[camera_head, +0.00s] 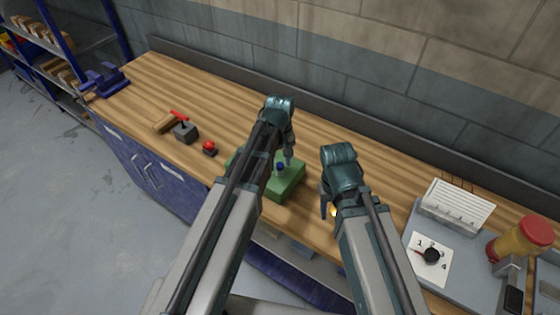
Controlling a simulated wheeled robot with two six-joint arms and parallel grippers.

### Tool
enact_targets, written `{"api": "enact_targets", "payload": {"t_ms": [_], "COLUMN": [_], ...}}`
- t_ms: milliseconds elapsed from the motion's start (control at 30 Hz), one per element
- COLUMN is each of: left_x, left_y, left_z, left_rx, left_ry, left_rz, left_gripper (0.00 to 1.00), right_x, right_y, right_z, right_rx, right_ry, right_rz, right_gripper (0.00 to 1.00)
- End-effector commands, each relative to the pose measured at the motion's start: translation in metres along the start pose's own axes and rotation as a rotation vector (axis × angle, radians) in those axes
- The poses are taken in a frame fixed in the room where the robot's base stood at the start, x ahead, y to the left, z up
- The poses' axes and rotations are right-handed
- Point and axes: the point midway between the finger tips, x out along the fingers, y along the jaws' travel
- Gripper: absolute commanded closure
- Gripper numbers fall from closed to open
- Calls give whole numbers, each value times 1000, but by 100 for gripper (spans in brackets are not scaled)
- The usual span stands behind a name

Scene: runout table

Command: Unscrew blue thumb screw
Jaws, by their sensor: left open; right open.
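The blue thumb screw (280,168) stands upright on a green block (287,189) in the middle of the wooden table. My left gripper (288,160) points down right beside the screw's head, slightly behind and to its right. It is open, and I cannot tell whether a finger touches the screw. My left arm hides part of the green block's left side. My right gripper (326,210) is open, to the right of the block near the table's front edge. A small yellow thing (333,211) shows beside it, mostly hidden.
A red-handled grey device (185,131), a red button (209,148) and a wooden block (165,122) are to the left. A blue vise (106,80) is at the far left. The table behind the block is clear.

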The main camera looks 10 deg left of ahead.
Motion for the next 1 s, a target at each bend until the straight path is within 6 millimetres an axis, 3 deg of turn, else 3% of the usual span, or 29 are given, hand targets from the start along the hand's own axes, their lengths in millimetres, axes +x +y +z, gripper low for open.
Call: {"api": "enact_targets", "payload": {"t_ms": [267, 700, 1000], "left_x": [0, 0, 0], "left_y": [0, 0, 0], "left_z": [0, 0, 0], "left_rx": [87, 633, 674], "left_ry": [0, 0, 0], "left_rz": [0, 0, 0], "left_gripper": [45, 45, 47], "right_x": [0, 0, 0], "right_y": [0, 0, 0], "right_z": [0, 0, 0], "right_rx": [0, 0, 0], "right_ry": [0, 0, 0], "right_rz": [0, 0, 0], "right_gripper": [50, 50, 50]}}
